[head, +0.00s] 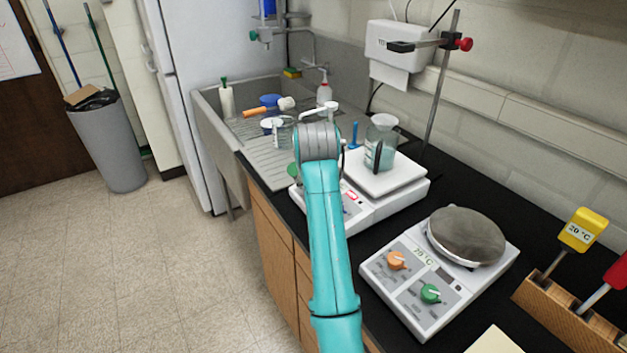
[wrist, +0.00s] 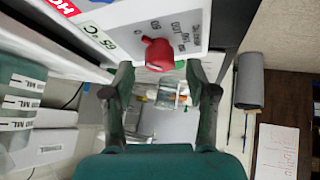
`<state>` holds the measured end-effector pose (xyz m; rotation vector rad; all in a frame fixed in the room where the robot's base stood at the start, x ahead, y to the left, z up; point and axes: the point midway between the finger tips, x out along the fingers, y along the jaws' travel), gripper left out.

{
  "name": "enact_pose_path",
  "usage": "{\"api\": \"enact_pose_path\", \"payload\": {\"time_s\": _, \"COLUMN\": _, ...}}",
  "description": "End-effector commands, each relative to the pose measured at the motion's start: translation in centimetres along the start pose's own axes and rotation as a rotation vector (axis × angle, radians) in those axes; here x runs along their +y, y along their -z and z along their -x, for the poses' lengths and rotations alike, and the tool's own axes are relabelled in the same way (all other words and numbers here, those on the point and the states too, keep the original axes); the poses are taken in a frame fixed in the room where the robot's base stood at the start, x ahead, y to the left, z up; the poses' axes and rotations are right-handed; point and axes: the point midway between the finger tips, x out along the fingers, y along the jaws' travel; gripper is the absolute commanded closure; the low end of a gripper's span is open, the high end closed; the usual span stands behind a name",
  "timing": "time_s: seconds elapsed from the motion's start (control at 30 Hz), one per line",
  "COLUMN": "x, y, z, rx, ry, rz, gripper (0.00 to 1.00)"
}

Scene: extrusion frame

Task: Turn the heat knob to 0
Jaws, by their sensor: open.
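In the wrist view, a red knob (wrist: 160,54) sits on the white front panel (wrist: 195,25) of a hot plate. Small dial markings surround it, too small to read surely. A tag reading about 65 °C and a red HOT label are beside it. My gripper (wrist: 159,70) is open, its two fingers on either side of the knob in the picture; I see no contact. In the head view, this rear hot plate (head: 395,196) carries a beaker (head: 380,148). My arm hides the red knob and most of the gripper there.
A second hot plate (head: 390,285) with orange and green knobs and a 20 °C tag stands nearer on the black bench. A wooden rack (head: 560,315) is at right. A sink (head: 215,125) lies behind, and a clamp stand (head: 440,80) near the wall.

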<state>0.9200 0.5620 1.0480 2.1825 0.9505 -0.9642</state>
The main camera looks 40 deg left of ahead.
Motion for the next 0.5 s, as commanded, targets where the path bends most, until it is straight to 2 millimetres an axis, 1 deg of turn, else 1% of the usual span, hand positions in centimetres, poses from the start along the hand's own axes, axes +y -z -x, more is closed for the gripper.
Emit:
{"api": "enact_pose_path", "payload": {"time_s": 0.1, "x": 0.0, "y": 0.1, "z": 2.5, "rx": 0.004, "ry": -0.001, "rz": 0.0, "gripper": 0.43}}
{"api": "enact_pose_path", "payload": {"time_s": 0.3, "x": 0.0, "y": 0.1, "z": 6.3, "rx": 0.003, "ry": -0.001, "rz": 0.0, "gripper": 0.43}}
{"api": "enact_pose_path", "payload": {"time_s": 0.4, "x": 0.0, "y": 0.1, "z": 7.8, "rx": 0.003, "ry": -0.001, "rz": 0.0, "gripper": 0.43}}
{"api": "enact_pose_path", "payload": {"time_s": 0.5, "x": 0.0, "y": 0.0, "z": 8.7, "rx": 0.002, "ry": 0.0, "rz": 0.0, "gripper": 0.43}}
